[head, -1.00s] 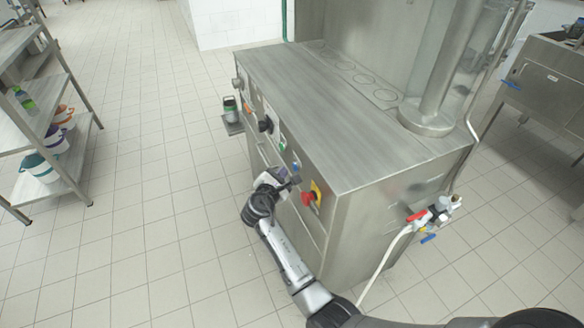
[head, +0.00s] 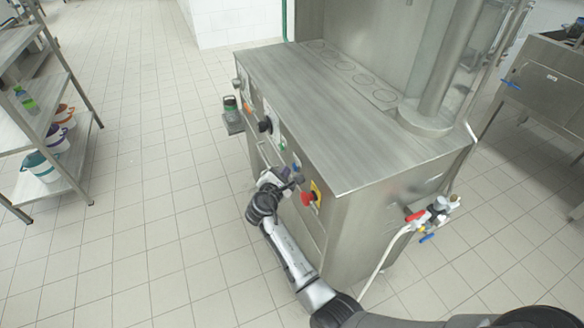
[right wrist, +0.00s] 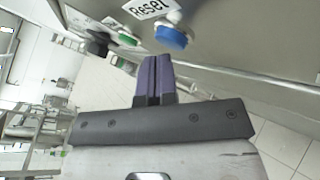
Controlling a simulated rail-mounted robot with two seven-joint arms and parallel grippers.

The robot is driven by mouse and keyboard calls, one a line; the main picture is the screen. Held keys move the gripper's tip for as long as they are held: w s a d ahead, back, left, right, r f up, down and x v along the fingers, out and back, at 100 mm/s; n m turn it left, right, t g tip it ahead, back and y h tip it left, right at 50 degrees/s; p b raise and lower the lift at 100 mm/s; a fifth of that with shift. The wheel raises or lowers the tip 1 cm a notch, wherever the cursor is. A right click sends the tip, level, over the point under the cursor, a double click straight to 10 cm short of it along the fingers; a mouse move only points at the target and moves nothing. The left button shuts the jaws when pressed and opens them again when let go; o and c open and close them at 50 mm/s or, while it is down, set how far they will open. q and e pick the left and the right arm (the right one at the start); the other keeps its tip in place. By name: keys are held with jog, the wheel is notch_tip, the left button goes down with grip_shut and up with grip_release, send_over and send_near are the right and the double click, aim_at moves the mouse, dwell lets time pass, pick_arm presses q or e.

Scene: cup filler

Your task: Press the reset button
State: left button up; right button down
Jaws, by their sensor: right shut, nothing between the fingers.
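The blue reset button (right wrist: 172,37) sits on the steel front panel of the cup filler (head: 330,120), beside a white label reading "Reset" (right wrist: 150,8). In the head view the blue button (head: 297,166) is a small spot just above my right gripper (head: 294,181). In the right wrist view the purple fingers of that gripper (right wrist: 153,62) are shut together and empty. Their tips are below and a little left of the blue button, with a visible gap between them. My left gripper is not in view.
A green button (right wrist: 127,38) is left of the blue one. A red knob on a yellow plate (head: 311,196) is right of my right gripper in the head view. A shelf with buckets (head: 42,165) stands at the left.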

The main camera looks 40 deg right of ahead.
jog(key=shift+s+d, duration=0.1)
jog(key=shift+d, duration=0.05)
jog(key=shift+d+p, duration=0.15)
jog(key=shift+p, duration=0.15)
jog(key=shift+a, duration=0.2)
dwell(0.4)
jog(key=shift+w+a, duration=0.2)
jog(key=shift+a, duration=0.25)
jog(key=w+a, duration=0.2)
jog(key=a, duration=0.3)
jog(key=shift+a, duration=0.35)
jog(key=shift+w, duration=0.1)
dwell(0.7)
dwell(0.3)
